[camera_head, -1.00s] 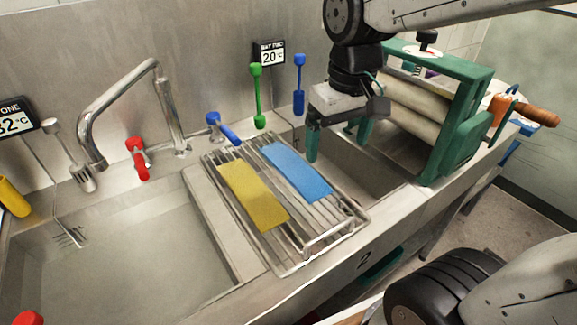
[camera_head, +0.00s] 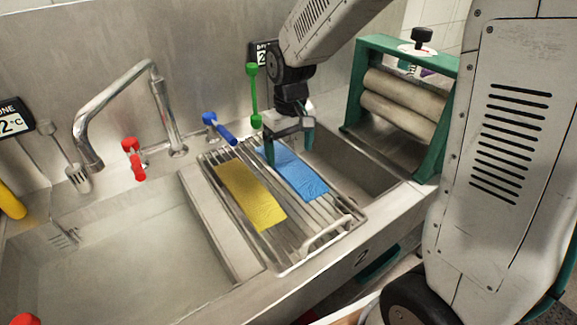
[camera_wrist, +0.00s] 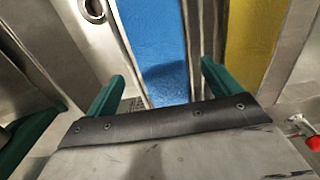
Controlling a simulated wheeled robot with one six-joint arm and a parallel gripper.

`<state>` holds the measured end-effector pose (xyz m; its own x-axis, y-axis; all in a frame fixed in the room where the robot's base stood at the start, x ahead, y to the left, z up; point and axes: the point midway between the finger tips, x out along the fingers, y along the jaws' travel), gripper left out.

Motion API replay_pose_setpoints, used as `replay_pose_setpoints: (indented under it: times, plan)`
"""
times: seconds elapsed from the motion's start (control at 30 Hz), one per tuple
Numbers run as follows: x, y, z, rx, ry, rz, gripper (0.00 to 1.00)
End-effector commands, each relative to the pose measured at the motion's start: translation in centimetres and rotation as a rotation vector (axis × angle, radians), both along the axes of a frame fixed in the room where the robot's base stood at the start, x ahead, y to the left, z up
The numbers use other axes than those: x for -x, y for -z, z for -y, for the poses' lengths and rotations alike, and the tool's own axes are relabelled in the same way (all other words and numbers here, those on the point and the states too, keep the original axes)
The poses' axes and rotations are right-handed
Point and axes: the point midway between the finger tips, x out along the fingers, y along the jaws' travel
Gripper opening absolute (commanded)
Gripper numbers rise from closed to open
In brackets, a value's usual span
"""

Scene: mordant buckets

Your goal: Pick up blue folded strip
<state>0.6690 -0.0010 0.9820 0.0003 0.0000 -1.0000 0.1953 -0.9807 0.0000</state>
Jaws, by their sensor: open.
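The blue folded strip (camera_head: 298,175) lies flat on the metal rack, to the right of the yellow strip, in the head view. In the wrist view the blue strip (camera_wrist: 156,45) runs away from the camera between my fingers. My gripper (camera_head: 290,148) is at the strip's far end, with its green fingers apart, one on each side of the strip. In the wrist view my gripper (camera_wrist: 158,84) is open and empty. I cannot tell how high the fingertips are above the rack. My gripper hides part of the strip's far end in the head view.
The yellow strip (camera_head: 250,194) lies beside the blue one on the rack (camera_head: 283,268); it also shows in the wrist view (camera_wrist: 252,40). A green-framed roller press (camera_head: 400,100) stands right of the sink. A blue tap lever (camera_head: 219,129) and a green-handled tool (camera_head: 253,95) are close by.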

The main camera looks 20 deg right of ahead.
Motion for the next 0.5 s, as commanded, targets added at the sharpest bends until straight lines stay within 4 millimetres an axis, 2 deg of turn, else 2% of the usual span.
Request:
replay_pose_setpoints:
  times: [0.1, 0.2, 0.5]
  plan:
    - [0.0, 2.0, -0.1, 0.0, 0.0, -0.004, 0.89]
    - [0.0, 3.2, -0.1, 0.001, 0.0, -0.004, 0.89]
    - [0.0, 3.6, -0.1, 0.0, 0.0, 0.0, 0.89]
